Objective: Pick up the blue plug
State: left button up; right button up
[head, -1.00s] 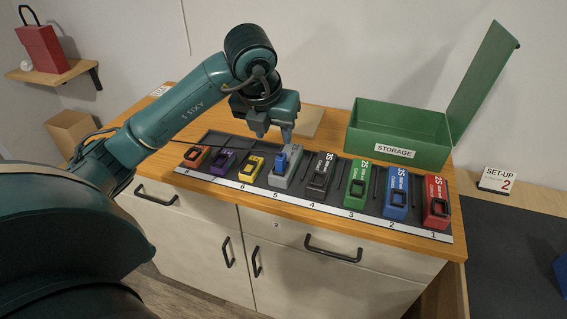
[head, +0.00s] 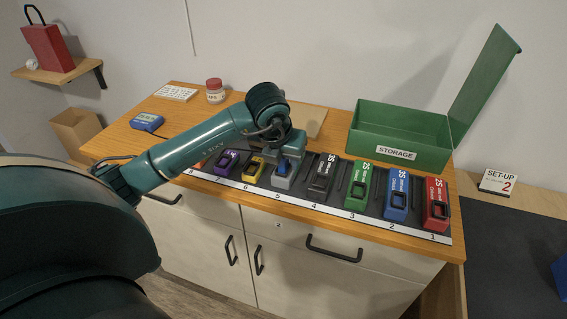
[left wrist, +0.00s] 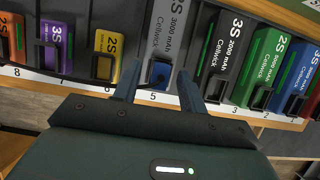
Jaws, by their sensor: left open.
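The blue plug (head: 283,168) sits in the front part of the grey battery (head: 281,182) at slot 5 of the dark rack. In the left wrist view the blue plug (left wrist: 160,73) shows in the battery's black-edged recess. My left gripper (head: 288,158) is over slot 5, partly hiding the plug in the head view. In the wrist view the left gripper's fingers (left wrist: 159,72) are open, one on each side of the plug; I cannot tell whether they touch it. My right gripper is not in view.
Orange, purple and yellow batteries (head: 255,168) stand left of slot 5; black (head: 321,175), green, blue and red ones stand right. A green STORAGE box (head: 398,138) with its lid up is behind. A blue device (head: 147,121) and red-lidded jar (head: 214,91) lie at back left.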

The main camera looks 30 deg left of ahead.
pick_arm(q)
grip_shut()
jog(key=shift+r, duration=0.15)
